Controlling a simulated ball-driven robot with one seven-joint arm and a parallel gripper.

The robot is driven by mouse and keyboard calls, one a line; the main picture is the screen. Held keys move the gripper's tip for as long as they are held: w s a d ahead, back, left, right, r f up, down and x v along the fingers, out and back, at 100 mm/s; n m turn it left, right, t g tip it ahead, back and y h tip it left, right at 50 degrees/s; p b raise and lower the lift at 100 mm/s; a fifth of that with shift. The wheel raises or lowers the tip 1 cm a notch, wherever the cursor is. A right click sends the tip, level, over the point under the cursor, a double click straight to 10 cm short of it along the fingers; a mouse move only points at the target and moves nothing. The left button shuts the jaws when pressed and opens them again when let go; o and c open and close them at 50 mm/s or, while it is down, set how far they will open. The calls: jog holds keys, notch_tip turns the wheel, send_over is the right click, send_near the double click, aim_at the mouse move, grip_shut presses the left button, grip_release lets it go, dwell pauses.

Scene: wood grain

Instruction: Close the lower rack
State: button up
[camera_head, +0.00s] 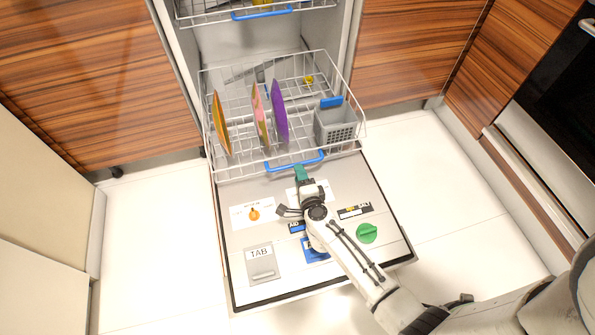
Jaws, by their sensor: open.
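The lower rack (244,164) is a white wire basket pulled out over the open dishwasher door (282,185). Its blue handle (312,161) is at the front. The rack holds an orange plate (221,122), a pink and green plate (260,115), a purple plate (280,110) and a grey cutlery basket (336,125). My gripper (301,174), with a teal tip, is just in front of the rack's front edge, close below the blue handle. It is open. I cannot tell whether it touches the handle.
The upper rack (215,14), with a blue handle (262,12), shows at the top. The open door carries a green knob (366,233) and a TAB flap (262,264). Wood-grain cabinets (85,80) flank the dishwasher. White floor (150,240) is clear on both sides.

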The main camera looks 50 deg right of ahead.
jog(key=x, duration=0.3)
jog(key=shift+w+d+b, duration=0.15)
jog(key=shift+b, duration=0.2)
jog(key=shift+c, duration=0.5)
grip_shut()
